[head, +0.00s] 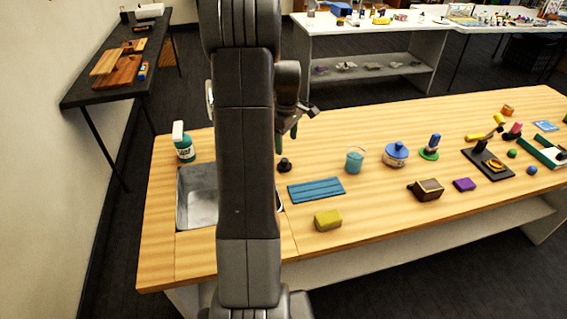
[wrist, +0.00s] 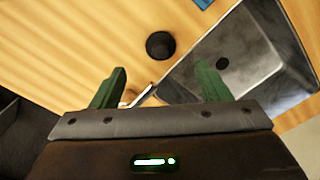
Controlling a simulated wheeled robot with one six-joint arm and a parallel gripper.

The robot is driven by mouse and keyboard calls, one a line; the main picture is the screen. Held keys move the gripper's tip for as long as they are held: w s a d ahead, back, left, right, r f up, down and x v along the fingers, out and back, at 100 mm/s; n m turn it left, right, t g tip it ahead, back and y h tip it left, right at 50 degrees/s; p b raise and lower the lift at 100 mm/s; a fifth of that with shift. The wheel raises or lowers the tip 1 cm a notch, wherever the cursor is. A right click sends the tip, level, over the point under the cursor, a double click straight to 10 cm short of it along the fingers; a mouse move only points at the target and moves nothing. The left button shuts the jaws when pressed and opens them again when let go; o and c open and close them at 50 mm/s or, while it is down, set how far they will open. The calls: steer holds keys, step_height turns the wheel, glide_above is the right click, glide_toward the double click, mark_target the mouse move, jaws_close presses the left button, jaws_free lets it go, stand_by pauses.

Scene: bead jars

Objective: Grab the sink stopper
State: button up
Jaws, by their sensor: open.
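The sink stopper (wrist: 160,45) is a small round black piece with a raised knob, standing on the wooden counter beside the sink in the wrist view. It also shows in the head view (head: 285,165), just right of my arm. My gripper (wrist: 160,82) is open and empty, with its green fingers spread. It is above the counter, and the stopper appears beyond the gap between the fingertips, apart from both. In the head view my gripper (head: 287,132) is partly hidden behind my arm.
The metal sink (head: 197,197) lies left of the stopper, partly hidden by my arm. A teal-labelled spray bottle (head: 184,145) stands behind it. A blue ribbed mat (head: 316,190), a yellow sponge (head: 328,220) and a glass of teal liquid (head: 355,160) are to the right.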

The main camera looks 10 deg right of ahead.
mark_target(285, 160)
steer(key=f+p, duration=0.1)
steer(key=f, duration=0.8)
steer(key=shift+w+a+f+p, duration=0.2)
steer(key=shift+p, duration=0.15)
steer(key=c, duration=1.1)
